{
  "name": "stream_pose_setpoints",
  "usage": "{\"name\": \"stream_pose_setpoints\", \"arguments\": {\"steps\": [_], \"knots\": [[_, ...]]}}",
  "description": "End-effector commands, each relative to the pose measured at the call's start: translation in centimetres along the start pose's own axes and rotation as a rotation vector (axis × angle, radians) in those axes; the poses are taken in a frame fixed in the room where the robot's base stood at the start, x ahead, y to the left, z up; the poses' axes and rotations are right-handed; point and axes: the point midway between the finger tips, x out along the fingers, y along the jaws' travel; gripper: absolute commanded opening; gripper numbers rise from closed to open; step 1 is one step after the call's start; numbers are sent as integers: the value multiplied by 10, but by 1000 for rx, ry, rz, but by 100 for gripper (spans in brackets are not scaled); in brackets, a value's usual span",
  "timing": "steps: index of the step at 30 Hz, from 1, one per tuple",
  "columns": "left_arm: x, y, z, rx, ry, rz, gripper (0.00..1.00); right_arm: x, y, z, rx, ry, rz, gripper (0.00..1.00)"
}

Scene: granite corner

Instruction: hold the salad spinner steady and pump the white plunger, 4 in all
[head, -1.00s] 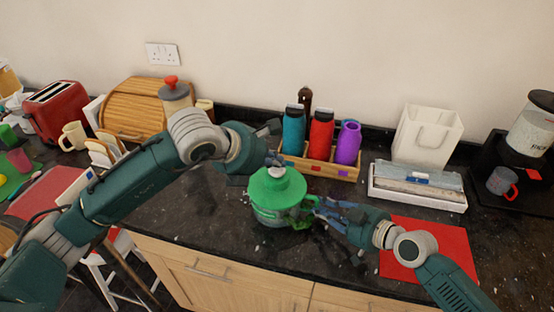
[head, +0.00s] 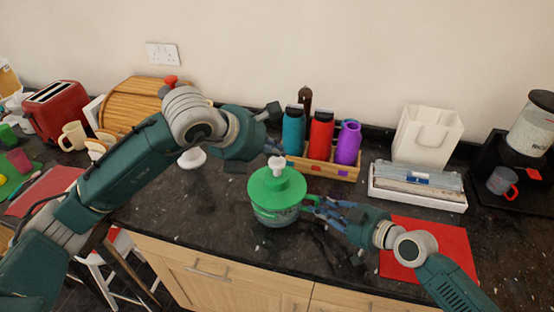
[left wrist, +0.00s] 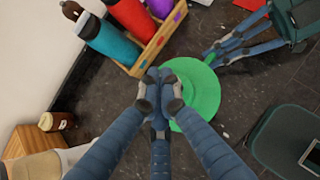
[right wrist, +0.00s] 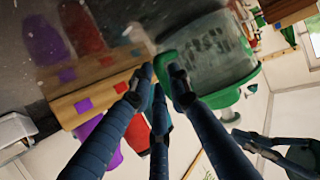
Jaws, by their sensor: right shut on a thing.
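The salad spinner (head: 275,190) stands upright on the dark counter, with a green lid and a clear bowl. Its white plunger (head: 277,166) sticks up from the middle of the lid. My left gripper (head: 272,148) is shut and empty just above the plunger; I cannot tell if it touches it. In the left wrist view its fingertips (left wrist: 158,84) are together and hide the plunger, with the green lid (left wrist: 200,85) behind. My right gripper (head: 316,207) is shut on the spinner's green handle at its right side. The right wrist view shows the clear bowl (right wrist: 212,50) beside the fingers.
A wooden crate (head: 325,171) with teal, red and purple bottles stands behind the spinner. A red mat (head: 430,250) lies right, under my right arm. A white tray (head: 418,195) is at the back right. A small white bowl (head: 192,158) sits behind my left arm.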

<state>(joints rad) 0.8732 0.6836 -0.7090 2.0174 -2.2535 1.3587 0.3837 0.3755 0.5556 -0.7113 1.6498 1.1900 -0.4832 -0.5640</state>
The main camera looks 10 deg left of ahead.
Motion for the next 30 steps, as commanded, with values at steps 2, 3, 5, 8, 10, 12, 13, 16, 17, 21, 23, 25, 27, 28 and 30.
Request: {"name": "stream_pose_setpoints", "arguments": {"steps": [2,3,5,8,10,12,13,16,17,21,23,25,27,28,30], "knots": [[0,0,0,0,-1,0,0,0,1,-2,0,4,2,0],[0,0,1,0,-1,0,0,0,1,-2,0,4,2,0],[0,0,1,0,-2,0,0,0,1,-2,0,4,1,0],[-3,0,4,1,-4,0,0,0,1,-2,0,4,1,0],[-7,0,9,1,-6,0,0,0,0,-2,0,3,1,0],[-12,0,14,1,-7,1,0,0,0,-2,0,3,1,0],[-14,0,16,1,-6,1,0,0,0,-2,0,3,1,0],[-21,0,23,1,-6,0,0,0,0,-2,0,3,1,0],[-23,0,26,1,-6,1,0,0,0,-2,0,3,1,0],[-32,0,34,2,-5,1,0,0,0,-2,0,3,1,0],[-34,0,36,2,-4,0,0,0,0,-2,0,3,1,0],[-35,0,37,1,-3,0,0,0,0,-2,0,3,1,0],[-36,0,37,1,-2,0,0,0,0,-2,0,3,0,0],[-36,0,37,1,-2,0,0,0,0,-2,0,3,0,0],[-36,0,37,1,-3,0,0,0,0,-2,0,3,0,0]]}}
